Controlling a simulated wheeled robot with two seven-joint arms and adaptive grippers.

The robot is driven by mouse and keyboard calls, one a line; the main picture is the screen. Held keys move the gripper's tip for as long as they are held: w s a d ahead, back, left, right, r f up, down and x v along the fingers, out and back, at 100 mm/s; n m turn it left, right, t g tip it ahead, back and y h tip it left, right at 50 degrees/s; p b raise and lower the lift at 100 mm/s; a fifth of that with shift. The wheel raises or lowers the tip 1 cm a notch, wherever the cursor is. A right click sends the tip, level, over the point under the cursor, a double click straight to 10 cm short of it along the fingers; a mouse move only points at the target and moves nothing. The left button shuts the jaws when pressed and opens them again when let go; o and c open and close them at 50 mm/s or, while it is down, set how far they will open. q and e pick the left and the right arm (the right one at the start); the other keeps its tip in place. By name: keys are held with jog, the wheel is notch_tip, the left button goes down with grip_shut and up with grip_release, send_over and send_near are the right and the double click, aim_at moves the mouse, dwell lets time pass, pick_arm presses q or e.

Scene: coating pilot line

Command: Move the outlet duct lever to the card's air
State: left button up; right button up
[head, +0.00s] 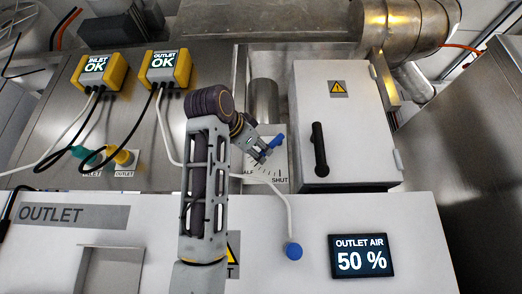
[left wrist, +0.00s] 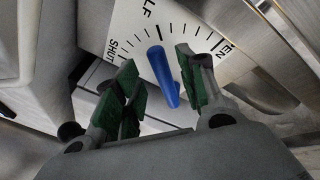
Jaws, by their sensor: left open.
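The blue outlet duct lever (head: 278,140) sits on a white scale plate (head: 273,170) marked HALF and SHUT. The left wrist view shows the lever (left wrist: 163,72) with one end at the HALF mark, between SHUT and a partly hidden label ending in EN. My left gripper (head: 266,150) is at the lever. In the left wrist view it (left wrist: 158,76) is open, with a green-padded finger on each side of the lever. The lever is nearer the right finger; contact cannot be told. The outlet air display (head: 362,256) reads 50 %. I see no card giving an air value.
A white cabinet with a black handle (head: 319,150) stands right of the scale. Yellow INLET OK (head: 98,71) and OUTLET OK (head: 167,67) boxes with hanging cables are at left. A white cable ends in a blue knob (head: 293,251) below the scale.

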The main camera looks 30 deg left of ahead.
aim_at(261, 153)
pick_arm(q)
jog(key=shift+w+a+p, duration=0.2)
jog(key=shift+w+p, duration=0.05)
jog(key=shift+w, duration=0.65)
jog(key=shift+w+a+p, duration=0.2)
jog(key=shift+w, duration=0.65)
jog(key=shift+c, duration=0.5)
grip_shut()
